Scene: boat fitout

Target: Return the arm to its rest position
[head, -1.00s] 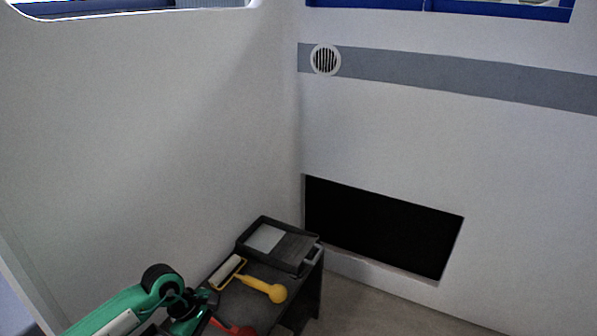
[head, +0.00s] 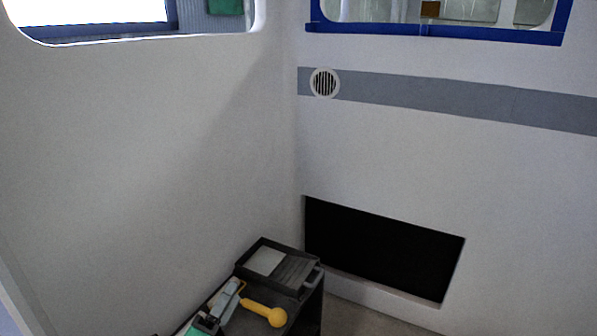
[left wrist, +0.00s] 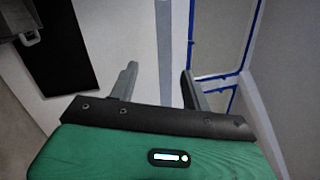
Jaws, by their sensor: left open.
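My left gripper (head: 222,303) shows at the bottom of the head view, low over the left part of a dark bench (head: 312,312). In the left wrist view my left gripper (left wrist: 157,82) has its two grey fingers wide apart with nothing between them. The gripper covers part of a yellow-handled tool (head: 262,309) lying on the bench; whether they touch cannot be told. Most of the left arm is below the picture edge. My right gripper is in neither view.
A black tray (head: 287,268) with a pale patch lies on the bench against the corner. A dark rectangular opening (head: 380,248) is in the right wall, below a round vent (head: 325,83) and a grey stripe. Blue-edged windows (head: 440,33) are above. The air before the walls is clear.

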